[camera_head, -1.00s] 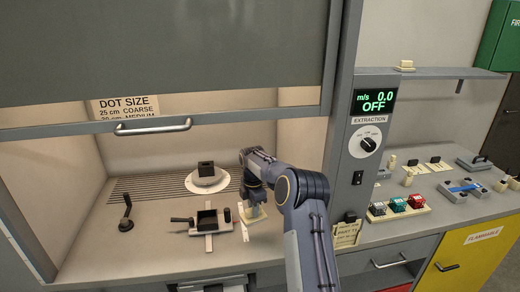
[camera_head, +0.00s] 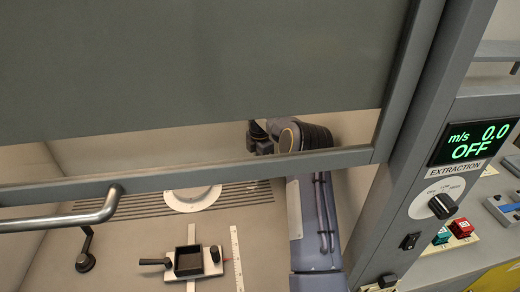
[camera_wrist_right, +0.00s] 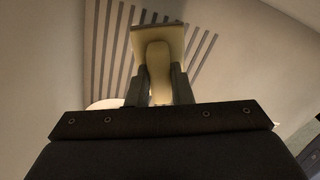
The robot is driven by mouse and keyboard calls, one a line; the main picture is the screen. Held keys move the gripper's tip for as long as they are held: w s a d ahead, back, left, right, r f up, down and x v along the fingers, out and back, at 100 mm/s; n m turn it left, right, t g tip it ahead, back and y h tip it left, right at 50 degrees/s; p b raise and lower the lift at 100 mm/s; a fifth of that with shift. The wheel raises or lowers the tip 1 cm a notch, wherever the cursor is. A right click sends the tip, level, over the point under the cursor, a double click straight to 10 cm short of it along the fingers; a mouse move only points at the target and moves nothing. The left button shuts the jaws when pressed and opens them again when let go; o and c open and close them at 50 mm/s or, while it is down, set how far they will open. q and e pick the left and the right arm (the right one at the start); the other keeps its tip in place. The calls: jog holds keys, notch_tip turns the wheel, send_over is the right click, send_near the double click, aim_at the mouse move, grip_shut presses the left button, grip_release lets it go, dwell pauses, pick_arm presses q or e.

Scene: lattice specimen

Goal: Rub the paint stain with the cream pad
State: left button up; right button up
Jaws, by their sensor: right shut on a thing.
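My right gripper (camera_head: 258,138) is raised inside the fume cupboard, partly hidden by the sash frame in the head view. In the right wrist view its fingers (camera_wrist_right: 160,86) are shut on the rounded handle of the cream pad (camera_wrist_right: 157,34). The pad's flat square plate lies beyond the fingertips. I cannot tell whether the plate touches a wall. The pad is not clear in the head view. I cannot make out the paint stain in either view. My left gripper is not in view.
The sash with its bar handle (camera_head: 60,220) hangs across the front. On the cupboard floor are a black square dish on a pale cross-shaped base (camera_head: 212,262), a white ring (camera_head: 192,197), a black crank (camera_head: 85,255) and a white ruler strip (camera_head: 236,255). The control post (camera_head: 400,175) stands right.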

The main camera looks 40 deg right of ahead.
jog(key=shift+w+d, duration=0.1)
jog(key=shift+w, duration=0.05)
jog(key=shift+f, duration=2.9)
jog(key=shift+f+b, duration=0.75)
jog(key=shift+f, duration=0.25)
